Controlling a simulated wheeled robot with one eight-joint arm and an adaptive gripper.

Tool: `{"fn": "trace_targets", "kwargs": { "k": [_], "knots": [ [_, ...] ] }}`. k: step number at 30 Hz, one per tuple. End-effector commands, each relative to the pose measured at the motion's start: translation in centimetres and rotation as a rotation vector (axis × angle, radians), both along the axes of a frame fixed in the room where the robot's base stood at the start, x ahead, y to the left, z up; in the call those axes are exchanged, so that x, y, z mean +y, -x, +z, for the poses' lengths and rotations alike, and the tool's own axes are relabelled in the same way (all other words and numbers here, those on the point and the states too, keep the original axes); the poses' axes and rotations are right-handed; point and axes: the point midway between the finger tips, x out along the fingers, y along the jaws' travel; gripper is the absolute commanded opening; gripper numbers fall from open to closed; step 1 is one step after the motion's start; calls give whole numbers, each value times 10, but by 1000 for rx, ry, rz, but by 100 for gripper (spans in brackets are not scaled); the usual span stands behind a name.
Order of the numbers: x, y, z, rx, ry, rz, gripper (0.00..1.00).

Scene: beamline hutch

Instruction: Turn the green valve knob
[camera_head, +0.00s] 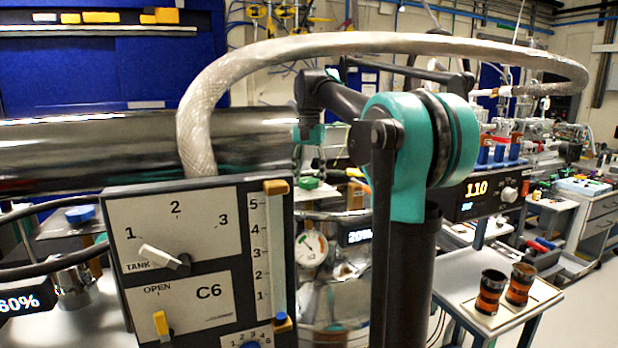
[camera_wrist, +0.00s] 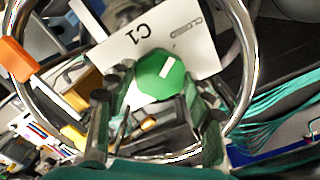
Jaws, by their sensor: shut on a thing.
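The green valve knob (camera_wrist: 160,74) is round with a white mark on its top. It sits beside a white plate labelled C1 (camera_wrist: 128,45) in the wrist view. My gripper (camera_wrist: 158,90) has one finger on either side of the knob and is shut on it. In the head view my gripper (camera_head: 309,165) points down behind the control panel, with the green knob (camera_head: 310,183) at its fingertips. The knob's lower part and stem are hidden. The small view does not show clearly how far the knob is turned.
A curved metal ring (camera_wrist: 249,60) surrounds the knob area in the wrist view. The C6 control panel (camera_head: 190,215) stands at the front left, with a thick braided hose (camera_head: 196,125) arching above. A pressure gauge (camera_head: 311,248) is below my gripper. Two dark cups (camera_head: 490,292) stand at right.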

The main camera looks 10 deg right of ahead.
Motion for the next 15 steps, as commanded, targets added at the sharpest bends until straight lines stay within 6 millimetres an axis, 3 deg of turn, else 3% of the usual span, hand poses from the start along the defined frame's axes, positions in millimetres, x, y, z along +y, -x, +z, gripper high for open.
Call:
{"fn": "trace_targets", "kwargs": {
  "k": [15],
  "knots": [
    [0, -1, 0, -1, 0, -39, 22]
  ]
}}
